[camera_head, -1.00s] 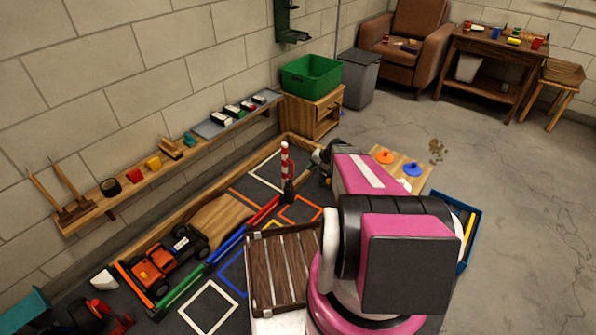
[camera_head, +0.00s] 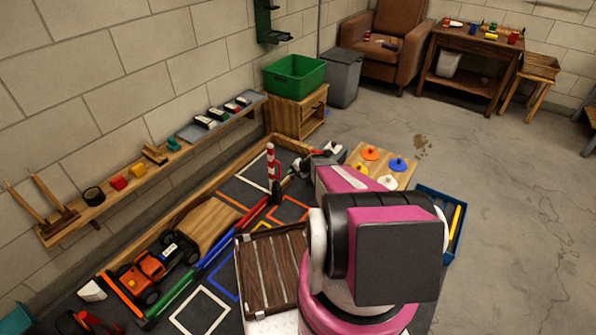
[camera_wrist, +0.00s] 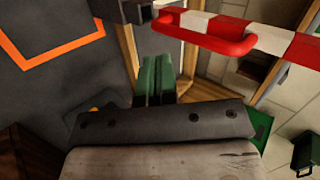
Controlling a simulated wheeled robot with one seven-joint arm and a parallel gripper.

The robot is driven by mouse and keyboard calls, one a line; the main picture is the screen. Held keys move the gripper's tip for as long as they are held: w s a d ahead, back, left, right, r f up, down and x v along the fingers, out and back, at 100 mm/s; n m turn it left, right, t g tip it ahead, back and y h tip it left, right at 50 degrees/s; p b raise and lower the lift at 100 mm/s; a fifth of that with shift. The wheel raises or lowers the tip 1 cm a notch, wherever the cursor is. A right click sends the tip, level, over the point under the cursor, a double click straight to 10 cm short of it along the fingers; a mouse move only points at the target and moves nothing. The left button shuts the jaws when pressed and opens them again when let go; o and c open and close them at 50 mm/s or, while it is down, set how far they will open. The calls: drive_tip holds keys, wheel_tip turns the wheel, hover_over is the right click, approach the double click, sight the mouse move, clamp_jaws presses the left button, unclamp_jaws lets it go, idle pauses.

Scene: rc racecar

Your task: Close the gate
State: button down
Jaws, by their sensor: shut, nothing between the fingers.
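The gate is a red-and-white striped barrier arm (camera_head: 272,165), standing upright on a dark post beside the track in the head view. In the wrist view the striped arm (camera_wrist: 235,30) crosses the upper right, with a red loop-shaped end. My gripper (camera_wrist: 157,78) shows as two green fingers side by side, shut and empty. Its tips are below and left of the red loop in that picture, apart from it by what I can see. In the head view my gripper is just right of the barrier, and my arm partly hides the area.
An orange toy car (camera_head: 150,268) sits on the track at left, beside a wooden ramp (camera_head: 208,222). A brown slatted crate (camera_head: 243,270) stands before my arm. A wooden board with coloured discs (camera_head: 385,160) and a blue tray (camera_head: 455,212) lie right. The floor further right is clear.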

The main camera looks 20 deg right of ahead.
drive_tip(key=shift+w+a+r, duration=0.2)
drive_tip(key=shift+w+a, duration=0.95)
drive_tip(key=shift+a, duration=0.3)
drive_tip(key=shift+a, duration=0.1)
